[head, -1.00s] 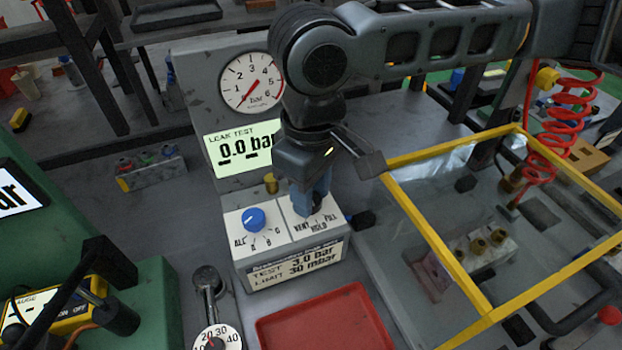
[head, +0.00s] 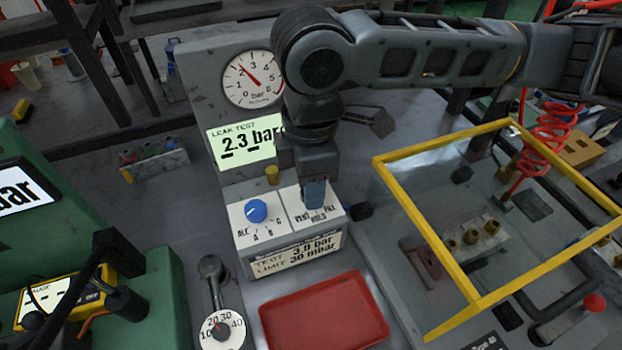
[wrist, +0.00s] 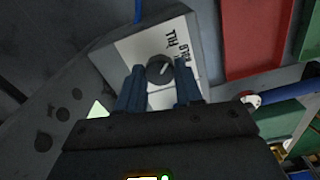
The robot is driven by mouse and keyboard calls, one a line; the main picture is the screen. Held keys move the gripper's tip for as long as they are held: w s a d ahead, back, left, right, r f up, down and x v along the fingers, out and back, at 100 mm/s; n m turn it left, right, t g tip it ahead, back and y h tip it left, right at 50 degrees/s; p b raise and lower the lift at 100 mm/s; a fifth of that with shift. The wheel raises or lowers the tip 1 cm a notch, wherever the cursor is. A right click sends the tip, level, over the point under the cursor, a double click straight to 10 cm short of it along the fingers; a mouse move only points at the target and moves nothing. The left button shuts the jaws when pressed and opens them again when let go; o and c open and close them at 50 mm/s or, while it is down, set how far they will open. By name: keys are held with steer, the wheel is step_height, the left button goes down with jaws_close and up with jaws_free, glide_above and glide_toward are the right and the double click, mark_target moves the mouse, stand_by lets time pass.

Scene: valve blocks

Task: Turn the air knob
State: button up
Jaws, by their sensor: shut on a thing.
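The air knob (wrist: 159,69) is a dark round knob with a white pointer line, on a white panel marked VENT, HOLD and FILL. In the wrist view my gripper's two blue fingers stand on either side of it, shut on it. The pointer slants up and right there; I cannot tell exactly which mark it meets. In the head view my gripper (head: 315,194) comes down from above and hides the knob. The leak test display (head: 243,140) reads 2.3 bar. The round gauge (head: 252,79) above it has its needle between 2 and 3.
A blue selector knob (head: 256,211) marked ALL, A, B, C sits just left of my gripper. A red tray (head: 324,312) lies in front of the panel. A yellow-framed clear guard (head: 449,262) stands to the right. A small dial (head: 222,330) is at front left.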

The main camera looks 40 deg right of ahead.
steer(key=shift+n, duration=0.5)
steer(key=o, duration=1)
steer(key=shift+o, duration=0.2)
steer(key=shift+r, duration=0.1)
step_height(320, 180, up, 8)
steer(key=shift+f, duration=0.2)
